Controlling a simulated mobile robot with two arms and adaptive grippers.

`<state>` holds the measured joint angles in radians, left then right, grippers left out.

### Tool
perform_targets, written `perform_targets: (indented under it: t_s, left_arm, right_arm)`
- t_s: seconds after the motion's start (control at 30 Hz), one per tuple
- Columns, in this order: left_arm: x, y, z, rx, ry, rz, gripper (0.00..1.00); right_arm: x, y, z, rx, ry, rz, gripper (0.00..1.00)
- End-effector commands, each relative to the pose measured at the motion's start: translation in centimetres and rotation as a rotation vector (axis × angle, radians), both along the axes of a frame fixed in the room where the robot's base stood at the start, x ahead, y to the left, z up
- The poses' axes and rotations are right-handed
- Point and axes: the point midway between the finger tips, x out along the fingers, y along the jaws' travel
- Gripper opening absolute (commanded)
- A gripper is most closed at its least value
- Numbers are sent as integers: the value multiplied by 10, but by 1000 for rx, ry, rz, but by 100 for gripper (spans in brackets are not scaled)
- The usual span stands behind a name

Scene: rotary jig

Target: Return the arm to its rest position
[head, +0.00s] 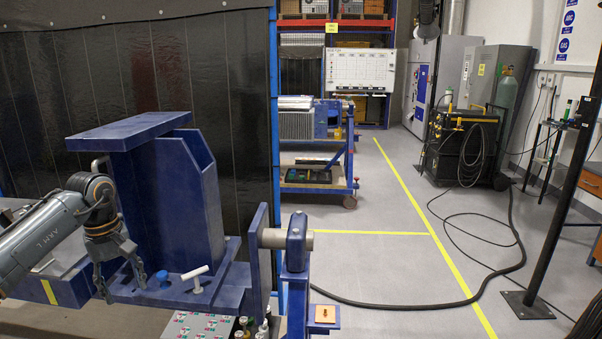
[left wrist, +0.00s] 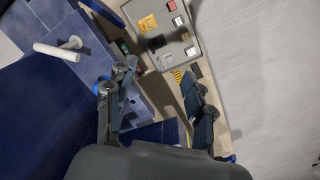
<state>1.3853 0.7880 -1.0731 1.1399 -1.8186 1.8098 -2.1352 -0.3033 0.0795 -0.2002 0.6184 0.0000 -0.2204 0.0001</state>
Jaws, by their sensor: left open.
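My left gripper (head: 124,288) comes in from the left and hangs fingers-down at the near left edge of the blue jig's base plate (head: 215,290). In the left wrist view my left gripper (left wrist: 158,70) has its fingers spread, with nothing held between them. A white T-shaped pin (head: 194,274) stands on the jig plate to the right of the gripper, with a blue knob (head: 163,276) between them. The white pin (left wrist: 58,49) also shows at the upper left of the left wrist view. My right gripper is in neither view.
A tall blue welded frame (head: 178,190) with a flat top rises behind the gripper. The jig's shaft and post (head: 296,240) stand to its right. A grey tray (left wrist: 160,30) with small items lies below.

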Motion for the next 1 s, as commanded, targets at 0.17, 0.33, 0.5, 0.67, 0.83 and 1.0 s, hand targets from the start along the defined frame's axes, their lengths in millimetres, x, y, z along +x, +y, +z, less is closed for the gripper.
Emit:
perform_targets:
  t_s: [0.17, 0.33, 0.5, 0.67, 0.83, 1.0]
  left_arm:
    - [5, -25, -22, -91, 4, 45, 53]
    - [10, -54, -46, -207, 15, 118, 53]
    - [16, -98, -79, -390, 50, 251, 53]
    - [19, -158, -122, -658, 150, 501, 53]
    - [24, -227, -187, -1087, 451, 1097, 53]
    - [17, -226, -287, -1404, 905, 1945, 53]
  right_arm:
    - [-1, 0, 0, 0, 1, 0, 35]
    - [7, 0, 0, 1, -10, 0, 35]
    - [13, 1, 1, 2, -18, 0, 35]
    - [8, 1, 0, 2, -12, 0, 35]
    - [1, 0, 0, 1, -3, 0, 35]
    - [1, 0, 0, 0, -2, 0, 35]
